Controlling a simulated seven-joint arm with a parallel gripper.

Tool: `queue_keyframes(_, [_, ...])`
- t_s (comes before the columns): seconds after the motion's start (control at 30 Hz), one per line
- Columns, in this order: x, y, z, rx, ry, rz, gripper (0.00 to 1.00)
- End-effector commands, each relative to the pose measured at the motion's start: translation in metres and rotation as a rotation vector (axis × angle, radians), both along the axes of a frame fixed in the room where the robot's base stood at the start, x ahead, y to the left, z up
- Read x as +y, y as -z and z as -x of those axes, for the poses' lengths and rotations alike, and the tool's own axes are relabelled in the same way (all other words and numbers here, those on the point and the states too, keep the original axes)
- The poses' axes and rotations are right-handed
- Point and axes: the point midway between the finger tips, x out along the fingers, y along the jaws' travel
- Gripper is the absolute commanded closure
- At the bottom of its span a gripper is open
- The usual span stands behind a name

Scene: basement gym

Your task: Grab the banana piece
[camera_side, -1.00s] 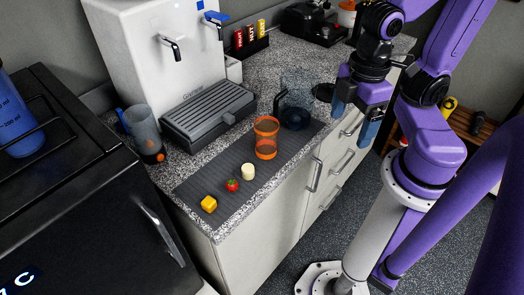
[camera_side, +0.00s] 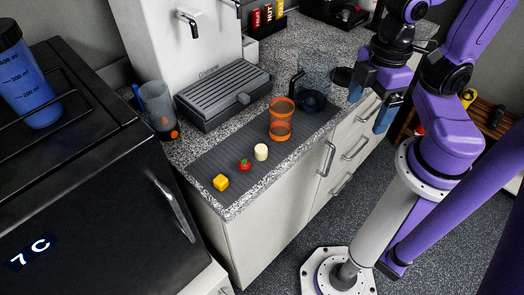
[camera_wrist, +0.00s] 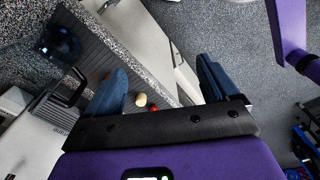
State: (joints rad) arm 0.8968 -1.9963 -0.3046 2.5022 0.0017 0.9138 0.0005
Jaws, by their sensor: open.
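The banana piece (camera_side: 261,152) is a short pale cream cylinder on the dark ribbed mat (camera_side: 212,160). It lies between a red strawberry (camera_side: 244,165) and an orange cup (camera_side: 281,119). It also shows in the wrist view (camera_wrist: 141,100), close to the left finger, with part of the red strawberry (camera_wrist: 153,109) beside it. My gripper (camera_side: 373,100) is open and empty, above the cabinet front and right of the mat, apart from the banana piece. Its blue fingers (camera_wrist: 163,82) stand wide apart in the wrist view.
A yellow cube (camera_side: 221,182) sits at the mat's near end. A clear jug (camera_side: 313,85) stands behind the orange cup, and a grey shaker (camera_side: 157,108) stands at the left. The dispenser's drip tray (camera_side: 222,92) borders the mat. Cabinet handles (camera_side: 327,158) stick out below the counter edge.

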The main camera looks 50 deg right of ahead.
Motion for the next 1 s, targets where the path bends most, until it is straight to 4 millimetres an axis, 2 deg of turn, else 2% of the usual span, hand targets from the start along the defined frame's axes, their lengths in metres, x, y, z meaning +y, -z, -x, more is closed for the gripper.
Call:
queue_keyframes(0.27, [0.000,0.000,0.000,0.000,0.000,0.000,0.13])
queue_keyframes(0.3, [0.000,0.000,0.000,0.000,0.000,0.000,0.19])
queue_keyframes(0.37, [0.000,0.000,0.000,0.000,0.000,0.000,0.39])
queue_keyframes(0.4, [0.000,0.000,0.000,0.000,0.000,0.000,0.52])
queue_keyframes(0.43, [0.000,0.000,0.000,0.000,0.000,0.000,0.54])
queue_keyframes(0.77, [-0.001,0.003,-0.001,-0.004,-0.016,0.024,0.54])
queue_keyframes(0.87, [-0.005,0.013,-0.006,-0.022,-0.077,0.110,0.54])
queue_keyframes(1.0, [-0.014,0.034,-0.023,-0.086,-0.245,0.322,0.54])
